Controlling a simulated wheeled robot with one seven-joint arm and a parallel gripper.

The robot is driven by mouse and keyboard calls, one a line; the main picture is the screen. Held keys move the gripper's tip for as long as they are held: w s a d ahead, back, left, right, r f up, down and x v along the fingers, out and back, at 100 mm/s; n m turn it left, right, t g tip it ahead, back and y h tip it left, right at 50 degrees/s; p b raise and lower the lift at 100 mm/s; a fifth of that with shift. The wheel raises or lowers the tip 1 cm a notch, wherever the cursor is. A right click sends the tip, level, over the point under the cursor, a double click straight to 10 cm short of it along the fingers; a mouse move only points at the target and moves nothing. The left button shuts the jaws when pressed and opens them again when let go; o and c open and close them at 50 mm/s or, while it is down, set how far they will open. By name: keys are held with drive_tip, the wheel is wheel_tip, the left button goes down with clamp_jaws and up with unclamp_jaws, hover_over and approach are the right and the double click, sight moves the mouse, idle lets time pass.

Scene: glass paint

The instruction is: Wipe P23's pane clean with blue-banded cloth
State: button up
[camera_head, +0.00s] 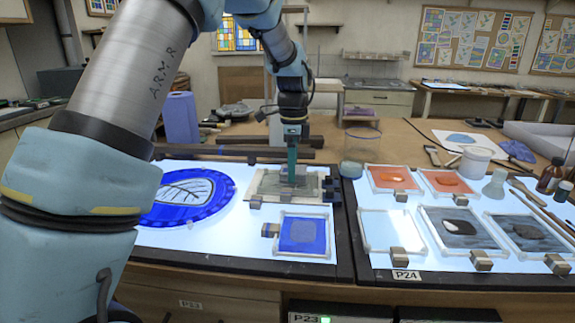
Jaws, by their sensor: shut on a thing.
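My gripper (291,172) points straight down over a framed, grey-green pane (262,187) at the back of the left light table. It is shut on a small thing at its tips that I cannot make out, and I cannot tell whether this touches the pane. No blue band shows on it. In front of this pane lies a small framed blue pane (318,247) with a greyish patch in its middle. I cannot tell which pane is P23's.
A round blue pane with a leaf (212,203) lies to the left. A clear jar (361,146) stands behind the gap between the tables. Dark bars (245,154) lie along the back.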

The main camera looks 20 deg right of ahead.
sight(277, 180)
drive_tip(key=shift+s+d, duration=0.5)
drive_tip(key=shift+d, duration=0.15)
drive_tip(key=shift+w+a, duration=0.45)
drive_tip(key=shift+a, duration=0.35)
drive_tip(key=shift+w+a, duration=0.45)
drive_tip(key=shift+a, duration=0.3)
drive_tip(key=shift+w+a, duration=0.45)
drive_tip(key=shift+a, duration=0.35)
drive_tip(key=shift+s+d+r+p, duration=0.1)
drive_tip(key=shift+s+d+p, duration=0.25)
drive_tip(key=shift+s+d, duration=0.65)
drive_tip(key=shift+s+d+p, duration=0.3)
drive_tip(key=shift+s+d, duration=0.5)
drive_tip(key=shift+d, duration=0.3)
drive_tip(key=shift+w+a+f, duration=0.1)
drive_tip(key=shift+w+a, duration=0.25)
drive_tip(key=shift+a, duration=0.25)
drive_tip(key=shift+w+a+f, duration=0.1)
drive_tip(key=shift+w+a, duration=0.2)
drive_tip(key=shift+a, duration=0.3)
drive_tip(key=shift+w+a, duration=0.35)
drive_tip(key=shift+a, duration=0.3)
drive_tip(key=shift+w+a, duration=0.35)
drive_tip(key=shift+a, duration=0.3)
drive_tip(key=shift+r, duration=0.15)
drive_tip(key=shift+d+r+p, duration=0.1)
drive_tip(key=shift+r+p, duration=1.95)
drive_tip(key=shift+r, duration=0.4)
